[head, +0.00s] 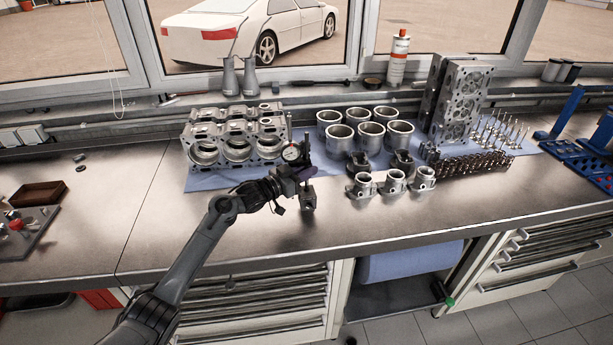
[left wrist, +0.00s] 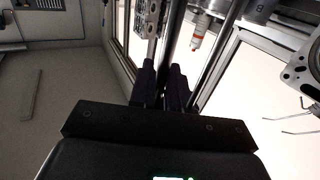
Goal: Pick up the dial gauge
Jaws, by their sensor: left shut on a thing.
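The dial gauge (head: 291,152) has a round white face and sits on a dark upright stand with a small block-like base (head: 307,199). It is in front of the engine block's right end in the head view. My left gripper (head: 303,173) is shut on the dial gauge's stand, below the face and above the base. In the left wrist view, the two dark fingers (left wrist: 162,88) close around a dark post. I cannot tell whether the base touches the bench. My right gripper is not in view.
The engine block (head: 205,152) lies on a blue mat (head: 207,182) just behind my gripper. Cylinder liners (head: 370,136) and pistons (head: 393,181) stand close to the right. A cylinder head (head: 462,100) stands further right.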

